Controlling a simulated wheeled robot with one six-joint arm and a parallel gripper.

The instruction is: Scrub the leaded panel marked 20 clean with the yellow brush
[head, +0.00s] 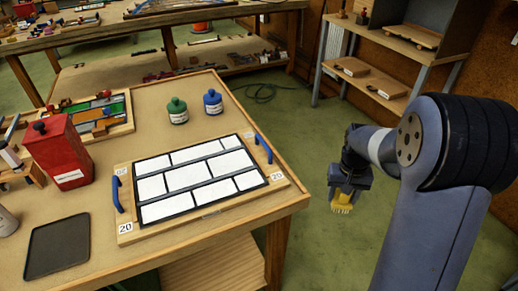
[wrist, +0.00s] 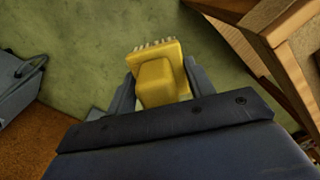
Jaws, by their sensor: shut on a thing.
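The leaded panel (head: 197,175) lies flat on a wooden board on the table, with white panes between dark lead strips. Tags marked 20 (head: 125,227) show on the board, and blue handles stand at its left and right ends. My gripper (head: 346,192) is shut on the yellow brush (head: 342,203), out over the floor to the right of the table and apart from the panel. In the wrist view the yellow brush (wrist: 160,78) sits between the two fingers of my gripper (wrist: 155,95), with its pale bristles pointing away from the palm.
On the table (head: 237,219) stand a green jar (head: 177,111), a blue jar (head: 213,103) and a red container (head: 60,152). A dark tray (head: 58,246) lies at the front left. Shelving (head: 385,75) stands behind at the right. The green floor beneath my gripper is clear.

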